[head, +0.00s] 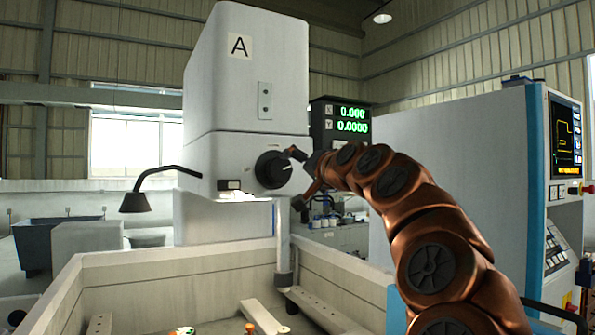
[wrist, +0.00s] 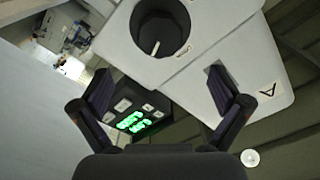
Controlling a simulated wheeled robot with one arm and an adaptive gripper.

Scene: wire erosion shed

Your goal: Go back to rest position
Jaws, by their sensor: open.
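My copper-coloured arm reaches in from the lower right of the head view and bends to the left. My gripper (head: 297,177) is at its end, beside the black round dial (head: 273,169) on the grey machine head marked A (head: 245,85). In the wrist view my gripper (wrist: 160,88) has its two dark fingers spread wide with nothing between them. The dial (wrist: 163,30) shows beyond the fingertips, with a white pointer line on it. Whether a fingertip touches the dial I cannot tell.
A green-digit readout (head: 340,125) stands behind my gripper. A white cabinet with a control screen (head: 565,135) is at the right. Below is a pale-walled tank (head: 175,270) with perforated bars. A black lamp (head: 136,202) hangs at the left.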

